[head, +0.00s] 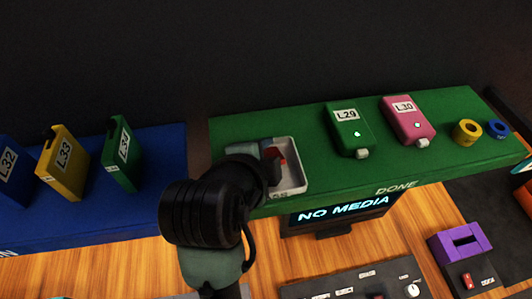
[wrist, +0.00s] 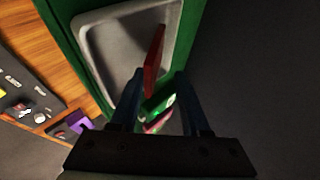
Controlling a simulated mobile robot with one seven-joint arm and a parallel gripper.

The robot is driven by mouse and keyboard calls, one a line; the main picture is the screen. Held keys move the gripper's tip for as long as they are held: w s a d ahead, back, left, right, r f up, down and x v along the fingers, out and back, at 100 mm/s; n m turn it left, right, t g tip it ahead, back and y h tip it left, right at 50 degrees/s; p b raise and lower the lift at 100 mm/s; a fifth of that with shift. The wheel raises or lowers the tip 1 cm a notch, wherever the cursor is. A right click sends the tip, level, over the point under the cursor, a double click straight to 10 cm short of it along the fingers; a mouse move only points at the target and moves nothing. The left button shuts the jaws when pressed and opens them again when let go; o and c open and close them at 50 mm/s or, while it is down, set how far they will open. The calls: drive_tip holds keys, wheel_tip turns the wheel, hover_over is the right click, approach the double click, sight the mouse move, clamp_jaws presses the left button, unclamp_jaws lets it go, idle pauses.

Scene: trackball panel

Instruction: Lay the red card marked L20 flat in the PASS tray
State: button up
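The red card (wrist: 154,60) stands on edge, seen nearly edge-on, at the pale PASS tray (wrist: 100,50) in the wrist view. In the head view a small part of the red card (head: 281,153) shows beside my gripper (head: 272,150), over the tray (head: 292,182). The card's L20 mark is not readable. In the wrist view my gripper's fingers (wrist: 157,80) are spread, with the card between them and a gap on each side. My arm hides the tray's left part in the head view.
The tray sits on a green shelf (head: 390,176) marked DONE, with a green L29 case (head: 349,135), a pink L30 case (head: 408,122) and two rings to its right. A blue shelf (head: 150,200) with upright cases is at left. A NO MEDIA screen (head: 340,212) stands below.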

drive_tip(key=p+v, duration=1.2)
drive_tip(key=v, duration=0.1)
idle(0.8)
drive_tip(key=w+r+n+t+y+b, duration=0.2)
drive_tip(key=w+r+n+t+b, duration=0.6)
drive_tip(key=w+r+b, duration=0.3)
drive_tip(key=s+d+r+n+t+b, duration=0.1)
drive_tip(key=s+r+n+t+b, duration=0.2)
drive_tip(key=r, duration=0.6)
drive_tip(key=s+d+r+n+t+y+b, duration=0.1)
drive_tip(key=s+d+r+n+t+b, duration=0.1)
drive_tip(key=r+n+t, duration=0.4)
wheel_tip(320, 180, up, 4)
drive_tip(key=s+t+b, duration=0.1)
drive_tip(key=s, duration=0.1)
drive_tip(key=shift+s+n, duration=0.25)
drive_tip(key=shift+n, duration=0.05)
